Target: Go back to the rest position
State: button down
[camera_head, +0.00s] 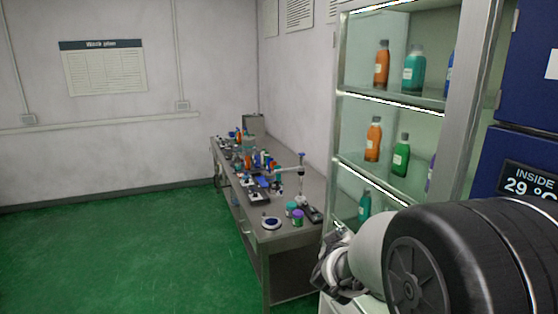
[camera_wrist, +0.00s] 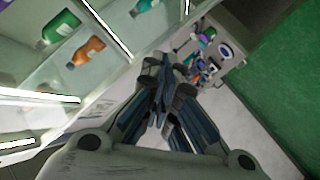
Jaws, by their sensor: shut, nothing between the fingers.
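My gripper (camera_wrist: 160,100) is shut with nothing between its fingers. In the wrist view its fingers meet near the middle, with the glass cabinet to the left and the bench to the upper right. In the head view my gripper (camera_head: 335,270) shows at the lower right, in front of the cabinet's lower part and to the right of the bench's near end. My arm hides part of the cabinet's lower shelves.
A glass cabinet (camera_head: 395,98) holds orange, teal and green bottles. A steel bench (camera_head: 290,246) crowded with small lab items runs along the wall. A dark blue unit (camera_head: 525,90) with a temperature display stands at right. Green floor (camera_head: 120,255) at left is clear.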

jog(key=s+a+m+g+y+b, duration=0.1)
jog(key=s+a+g+y+b, duration=0.15)
jog(key=s, duration=0.55)
jog(key=s+a+g+y+b, duration=0.1)
jog(key=s+a+y+b, duration=0.2)
jog(key=s, duration=0.5)
jog(key=s+d+f+m+g+b, duration=0.1)
jog(key=s+f+m+g, duration=0.1)
jog(key=s, duration=1)
jog(key=s+d+f+m+g+h+b, duration=0.1)
jog(key=s+f+g, duration=0.2)
jog(key=s, duration=0.9)
notch_tip(320, 180, down, 2)
jog(key=shift+f+m, duration=0.2)
jog(key=shift+m, duration=0.2)
jog(key=c, duration=2.4)
grip_release()
